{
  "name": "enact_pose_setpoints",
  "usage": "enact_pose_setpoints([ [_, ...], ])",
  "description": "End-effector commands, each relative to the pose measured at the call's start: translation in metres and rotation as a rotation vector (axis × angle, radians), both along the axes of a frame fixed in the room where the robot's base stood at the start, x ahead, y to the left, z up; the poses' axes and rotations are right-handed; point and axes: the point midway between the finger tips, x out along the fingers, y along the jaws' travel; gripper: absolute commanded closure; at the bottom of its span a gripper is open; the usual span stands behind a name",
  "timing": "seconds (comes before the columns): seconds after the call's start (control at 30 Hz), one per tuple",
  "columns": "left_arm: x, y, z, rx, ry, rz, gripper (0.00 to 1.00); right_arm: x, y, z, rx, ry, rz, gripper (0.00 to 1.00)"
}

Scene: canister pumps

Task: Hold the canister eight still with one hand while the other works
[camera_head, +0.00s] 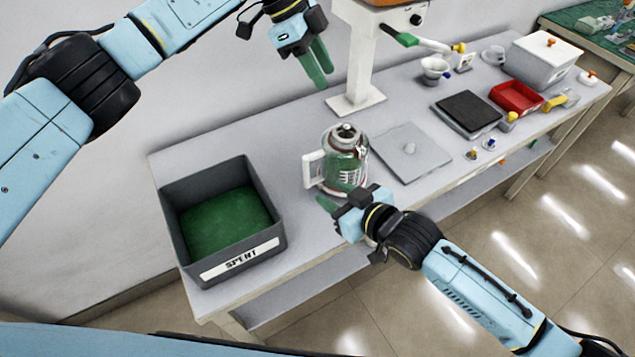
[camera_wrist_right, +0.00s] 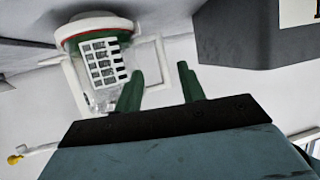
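One canister (camera_head: 345,165), a clear body with a green and red band, a pale label and a white side handle (camera_head: 312,172), stands upright on the bench. I cannot read an eight on it. In the right wrist view the canister (camera_wrist_right: 98,65) and its handle (camera_wrist_right: 160,62) lie beyond the fingers. My right gripper (camera_head: 325,203) is low in front of the canister. In its wrist view its green fingertips (camera_wrist_right: 160,75) are apart, roughly either side of the handle, not closed on it. My left gripper (camera_head: 326,80) hangs empty above the bench, behind the canister; its finger gap is unclear.
A grey SPENT bin (camera_head: 225,262) with a green floor stands left. A white stand (camera_head: 360,75) with a green lever rises behind. A grey plate (camera_head: 412,152), black pad (camera_head: 467,111), red tray (camera_head: 516,97) and white box (camera_head: 543,62) lie to the right.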

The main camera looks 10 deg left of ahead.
Motion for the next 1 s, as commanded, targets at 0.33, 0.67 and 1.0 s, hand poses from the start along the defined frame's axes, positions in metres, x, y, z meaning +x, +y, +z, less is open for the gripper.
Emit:
enact_pose_setpoints([
  [0.33,0.0,0.0,0.0,0.0,0.0,0.0,0.64,0.037,0.038,-0.021,0.0,0.0,0.0,0.6],
  [0.67,0.0,0.0,0.0,0.0,0.0,0.0,0.64,0.052,0.054,-0.031,0.0,0.0,0.0,0.6],
  [1.0,0.0,0.0,0.0,0.0,0.0,0.0,0.64,0.052,0.054,-0.031,0.001,0.001,0.0,0.64],
])
